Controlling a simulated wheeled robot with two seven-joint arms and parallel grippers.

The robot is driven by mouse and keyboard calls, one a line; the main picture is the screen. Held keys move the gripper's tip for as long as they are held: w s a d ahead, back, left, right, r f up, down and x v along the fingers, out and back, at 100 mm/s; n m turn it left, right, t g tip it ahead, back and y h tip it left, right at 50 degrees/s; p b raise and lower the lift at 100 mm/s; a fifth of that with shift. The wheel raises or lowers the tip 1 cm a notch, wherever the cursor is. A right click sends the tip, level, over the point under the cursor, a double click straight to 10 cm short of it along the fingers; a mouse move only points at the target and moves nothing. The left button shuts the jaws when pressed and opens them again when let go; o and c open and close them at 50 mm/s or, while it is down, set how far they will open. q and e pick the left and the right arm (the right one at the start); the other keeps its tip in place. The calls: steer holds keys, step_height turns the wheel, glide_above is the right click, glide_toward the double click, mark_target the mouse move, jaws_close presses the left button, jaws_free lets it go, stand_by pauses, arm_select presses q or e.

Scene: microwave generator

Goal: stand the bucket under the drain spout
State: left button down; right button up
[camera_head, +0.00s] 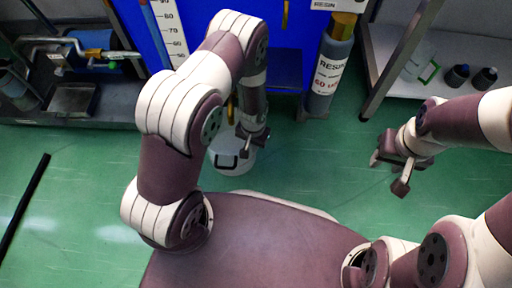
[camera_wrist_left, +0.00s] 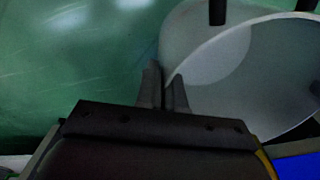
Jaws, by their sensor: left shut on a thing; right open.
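A whitish bucket (camera_head: 236,168) with a black grip is in front of the blue cabinet, partly hidden by my left arm. My left gripper (camera_head: 252,146) is at its right side. In the left wrist view my left gripper (camera_wrist_left: 164,88) is shut on the rim of the bucket (camera_wrist_left: 250,85), one finger on each side of the wall. A yellow pipe (camera_head: 230,110) shows just above the bucket, mostly behind my arm; I cannot tell whether it is the drain spout. A dark stub (camera_wrist_left: 217,12) shows over the bucket's opening. My right gripper (camera_head: 391,176) is open and empty.
The blue cabinet (camera_head: 290,40) stands behind the bucket. A grey resin cylinder (camera_head: 331,65) stands to its right, then a shelf with small dark bottles (camera_head: 484,78). A bench with pipework (camera_head: 75,100) is at left. The green floor (camera_head: 310,165) between my grippers is clear.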

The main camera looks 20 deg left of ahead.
arm_select(q)
steer(key=f+b, duration=0.3)
steer(key=shift+w+d+f, duration=0.2)
steer(key=shift+w+d, duration=0.15)
steer(key=c, duration=1.7)
jaws_free()
steer(key=shift+f, duration=0.2)
steer(key=o, duration=0.4)
steer(key=shift+o, duration=0.2)
steer(key=shift+r, duration=0.1)
